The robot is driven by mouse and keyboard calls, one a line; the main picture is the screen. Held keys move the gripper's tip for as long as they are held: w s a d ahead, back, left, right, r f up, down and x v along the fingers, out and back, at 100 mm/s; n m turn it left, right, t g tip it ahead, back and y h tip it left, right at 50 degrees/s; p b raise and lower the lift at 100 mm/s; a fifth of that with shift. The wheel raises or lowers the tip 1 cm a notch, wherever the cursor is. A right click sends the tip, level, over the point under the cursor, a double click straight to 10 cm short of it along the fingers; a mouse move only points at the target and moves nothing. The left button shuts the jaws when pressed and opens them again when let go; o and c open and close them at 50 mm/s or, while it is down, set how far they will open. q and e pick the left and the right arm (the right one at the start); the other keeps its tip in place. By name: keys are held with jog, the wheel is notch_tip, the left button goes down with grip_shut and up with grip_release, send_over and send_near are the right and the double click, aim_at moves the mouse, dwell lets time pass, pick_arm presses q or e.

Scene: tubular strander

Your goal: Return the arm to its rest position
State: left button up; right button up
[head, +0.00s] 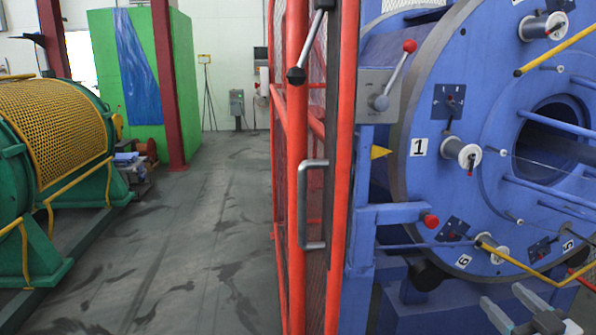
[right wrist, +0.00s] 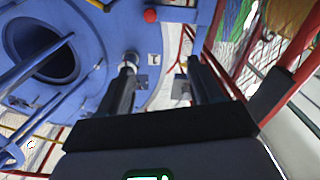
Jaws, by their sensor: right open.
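My right gripper (head: 507,303) shows at the bottom right of the head view, in front of the lower part of the blue strander disc (head: 425,110). Its two grey fingers are apart with nothing between them. In the right wrist view the open fingers of the right gripper (right wrist: 161,72) point toward the blue machine face (right wrist: 90,60), with a gap to it that I cannot measure. My left arm and gripper are not in view.
A red guard frame (head: 297,180) with a grey handle (head: 313,205) stands mid-view. A lever with a red knob (head: 409,46) and a red button (head: 430,221) are beside the disc. A green machine with yellow mesh (head: 55,120) stands left. The aisle floor (head: 200,230) is clear.

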jog(key=w+a+f+m+g+y, duration=0.2)
jog(key=a+f+g+y, duration=0.3)
jog(key=a+f, duration=1.7)
jog(key=s+a+f+m+g+h, duration=0.1)
jog(key=s+a+f+g, duration=0.2)
jog(key=s+f, duration=0.3)
jog(key=s+a+f+m+g+h, duration=0.1)
jog(key=s+a+f+g, duration=0.25)
jog(key=f, duration=0.55)
jog(key=s+f+m+g+h, duration=0.1)
jog(key=s+f+g, duration=0.2)
jog(key=s, duration=0.4)
jog(key=s+f+m+g, duration=0.1)
jog(key=s+f+g, duration=0.15)
jog(key=s, duration=0.45)
notch_tip(320, 180, up, 27)
jog(key=p, duration=2.6)
jog(key=shift+d+g+p, duration=0.2)
jog(key=shift+g+p, duration=0.1)
jog(key=shift+p, duration=0.1)
jog(key=shift+w+f, duration=0.1)
jog(key=c, duration=0.4)
